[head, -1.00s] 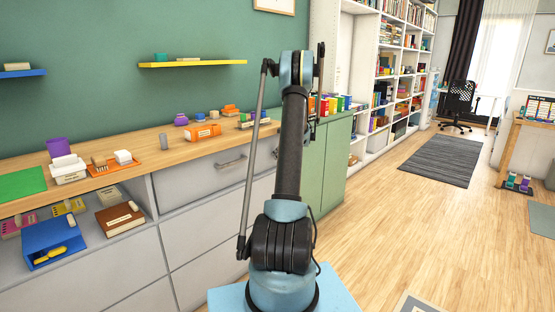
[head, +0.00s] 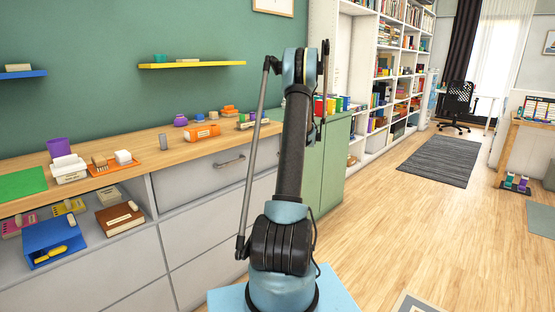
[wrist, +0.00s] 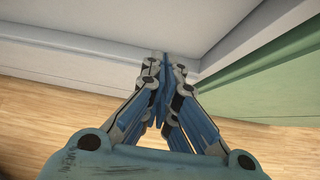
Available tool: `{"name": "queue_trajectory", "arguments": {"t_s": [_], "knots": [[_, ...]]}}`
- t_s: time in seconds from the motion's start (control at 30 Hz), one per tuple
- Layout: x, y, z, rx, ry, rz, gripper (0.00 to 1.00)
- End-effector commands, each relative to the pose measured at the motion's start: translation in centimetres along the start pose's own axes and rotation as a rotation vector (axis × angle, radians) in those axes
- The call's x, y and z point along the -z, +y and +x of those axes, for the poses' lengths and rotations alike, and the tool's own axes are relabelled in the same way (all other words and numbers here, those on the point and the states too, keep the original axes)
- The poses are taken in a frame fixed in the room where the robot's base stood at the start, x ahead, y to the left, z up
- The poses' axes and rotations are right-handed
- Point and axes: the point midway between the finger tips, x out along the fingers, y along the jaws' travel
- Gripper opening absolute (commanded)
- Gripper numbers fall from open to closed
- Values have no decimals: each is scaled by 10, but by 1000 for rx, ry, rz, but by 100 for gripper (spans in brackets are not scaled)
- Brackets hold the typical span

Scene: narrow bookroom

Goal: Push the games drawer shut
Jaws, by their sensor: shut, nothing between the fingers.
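A grey drawer with a metal bar handle (head: 229,162) sits just under the wooden counter in the head view, and I take it as the games drawer (head: 190,184). Its front looks nearly level with the fronts below; I cannot tell whether a small gap remains. My arm covers its right end. My gripper (wrist: 163,85) is shut and empty in the wrist view. Its fingertips are close to a pale grey front (wrist: 85,40); whether they touch is unclear. The gripper is hidden behind my arm in the head view.
A green cabinet (head: 332,165) stands right of the grey drawers, and its edge shows in the wrist view (wrist: 270,85). An open shelf at left holds a blue box (head: 52,236) and other boxes. Small items line the counter (head: 160,150).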

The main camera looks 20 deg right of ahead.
Motion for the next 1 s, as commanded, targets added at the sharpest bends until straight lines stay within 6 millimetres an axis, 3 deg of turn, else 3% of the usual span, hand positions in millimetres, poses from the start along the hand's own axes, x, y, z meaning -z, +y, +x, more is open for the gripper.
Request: {"name": "queue_trajectory", "arguments": {"t_s": [0.2,0.4,0.73,0.87,1.0], "knots": [[0,0,-44,1,1,1,0],[0,0,-72,1,0,0,0],[-1,2,-86,-2,1,-6,0],[-7,18,-92,-9,16,-59,0],[-18,57,-107,-27,49,-193,0]]}}
